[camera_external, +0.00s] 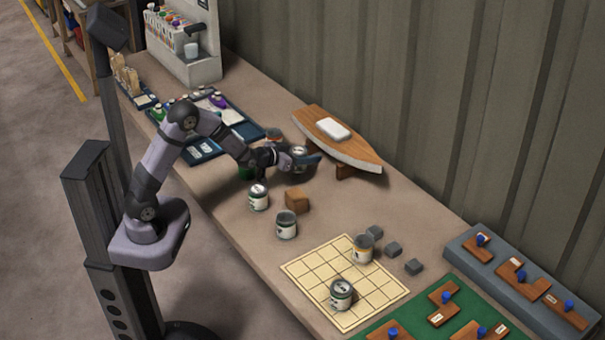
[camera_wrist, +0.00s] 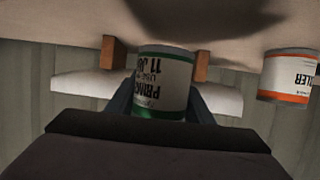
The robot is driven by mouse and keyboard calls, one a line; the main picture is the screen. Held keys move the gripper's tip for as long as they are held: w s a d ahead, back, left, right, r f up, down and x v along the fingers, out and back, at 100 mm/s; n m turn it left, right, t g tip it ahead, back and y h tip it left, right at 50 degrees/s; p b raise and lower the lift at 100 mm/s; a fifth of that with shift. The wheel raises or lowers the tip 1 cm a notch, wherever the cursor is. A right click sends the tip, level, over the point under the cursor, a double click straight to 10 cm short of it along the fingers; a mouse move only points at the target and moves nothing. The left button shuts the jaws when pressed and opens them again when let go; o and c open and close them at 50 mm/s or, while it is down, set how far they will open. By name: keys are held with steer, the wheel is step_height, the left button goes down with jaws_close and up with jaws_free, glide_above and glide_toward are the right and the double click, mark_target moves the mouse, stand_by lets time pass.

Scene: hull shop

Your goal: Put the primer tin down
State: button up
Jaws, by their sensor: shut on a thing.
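The primer tin (camera_wrist: 165,80) has a white label reading PRIMER, with a green band, and appears upside down in the wrist view. My gripper (camera_wrist: 160,105) is shut around it, with the dark fingers on either side. In the external view my gripper (camera_external: 306,161) holds the tin (camera_external: 299,151) near the hull model, with part of it hidden by the fingers. The tin seems to be a little above the bench (camera_external: 225,205), with a dark shadow on the bench in the wrist view.
A filler tin (camera_wrist: 289,78) with an orange band stands beside it. A wooden hull model (camera_external: 345,147) on supports lies behind. Tins (camera_external: 259,198) (camera_external: 286,226) and a wooden block (camera_external: 297,201) stand nearer. A gridded board (camera_external: 310,270) holds two tins; grey cubes (camera_external: 392,249) lie beside it.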

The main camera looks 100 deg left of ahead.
steer(key=shift+f, duration=1.4)
steer(key=shift+f, duration=0.2)
steer(key=o, duration=1.4)
steer(key=shift+r, duration=0.15)
